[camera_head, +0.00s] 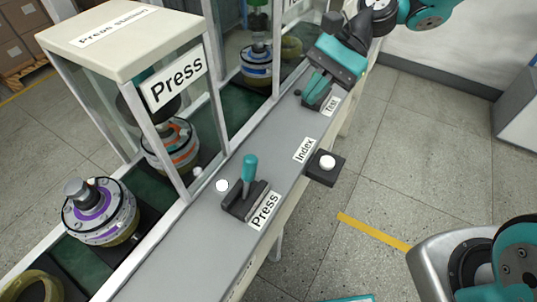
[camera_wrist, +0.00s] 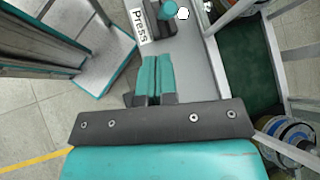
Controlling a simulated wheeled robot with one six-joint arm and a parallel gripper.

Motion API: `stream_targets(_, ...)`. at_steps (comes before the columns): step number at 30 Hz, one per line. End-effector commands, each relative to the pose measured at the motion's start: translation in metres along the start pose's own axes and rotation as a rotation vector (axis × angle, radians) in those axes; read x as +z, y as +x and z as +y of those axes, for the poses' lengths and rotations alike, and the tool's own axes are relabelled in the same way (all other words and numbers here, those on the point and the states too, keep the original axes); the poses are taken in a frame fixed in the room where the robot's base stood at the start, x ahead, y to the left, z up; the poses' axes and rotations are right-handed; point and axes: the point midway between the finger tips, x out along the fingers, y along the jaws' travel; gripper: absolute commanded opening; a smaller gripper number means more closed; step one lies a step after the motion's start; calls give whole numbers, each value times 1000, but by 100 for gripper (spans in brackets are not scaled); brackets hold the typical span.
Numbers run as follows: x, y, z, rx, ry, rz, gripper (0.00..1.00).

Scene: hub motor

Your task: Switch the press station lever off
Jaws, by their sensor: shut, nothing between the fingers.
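The press station lever has a teal handle (camera_head: 249,168) standing nearly upright from a dark slotted base (camera_head: 240,203), beside the "Press" label (camera_head: 264,210) on the grey rail. In the wrist view the handle (camera_wrist: 169,11) shows at the top edge, partly cut off. A white round lamp or button (camera_head: 222,185) sits beside the base. My gripper (camera_head: 314,92) is over the rail near the "Test" label, apart from the press lever. Its teal fingers (camera_wrist: 156,75) are together and empty, pointing along the rail toward the lever.
A white button on a dark box (camera_head: 326,163) juts from the rail by the "Index" label (camera_head: 304,150). The press station frame (camera_head: 128,40) stands left of the lever. Motor hubs (camera_head: 101,211) sit along the green conveyor. Open floor lies to the right.

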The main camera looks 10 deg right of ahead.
Motion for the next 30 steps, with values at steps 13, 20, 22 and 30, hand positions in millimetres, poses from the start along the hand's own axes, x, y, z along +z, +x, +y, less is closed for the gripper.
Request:
stream_targets(13, -84, 23, 13, -3, 447, -211, 0)
stream_targets(20, -85, 23, 13, -2, 455, -214, 0)
stream_targets(22, -85, 23, 13, -2, 455, -214, 0)
stream_targets(30, -80, 42, 12, 1, 456, -216, 0)
